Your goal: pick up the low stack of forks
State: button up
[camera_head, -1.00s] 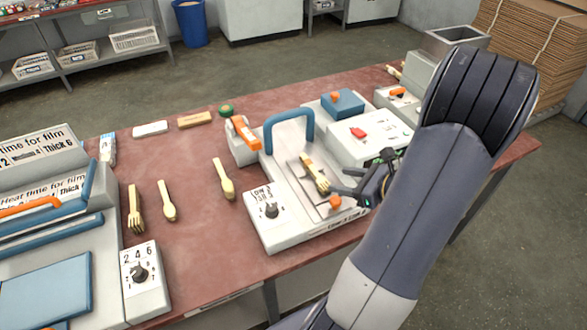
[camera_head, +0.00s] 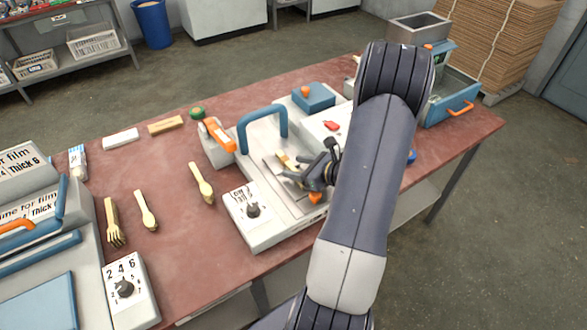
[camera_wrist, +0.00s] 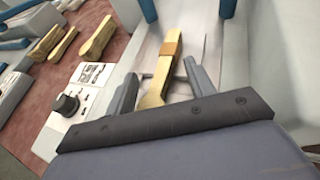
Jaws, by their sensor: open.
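A pale wooden utensil with an orange-brown band (camera_wrist: 172,50) lies in the tray of the white press (camera_head: 262,222). In the head view its exposed end (camera_head: 286,161) shows beside my gripper (camera_head: 312,176), which hides the rest. In the wrist view my gripper (camera_wrist: 160,68) is open, with one finger on each side of the utensil. I cannot tell whether the fingers touch it or how many pieces it holds. Wooden forks (camera_head: 113,222) also lie on the red table at the left; their stack height is unclear.
A wooden spoon (camera_head: 146,210) and another spoon-shaped piece (camera_head: 202,184) lie on the red table (camera_head: 172,250) left of the press. The press's blue handle (camera_head: 262,122) stands up behind the tray. A white-and-blue machine (camera_head: 40,270) fills the left side.

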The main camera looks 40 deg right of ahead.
jog(key=shift+w+a+f, duration=0.1)
jog(key=shift+w+f, duration=0.05)
jog(key=shift+w, duration=0.2)
jog(key=shift+c, duration=0.2)
grip_shut()
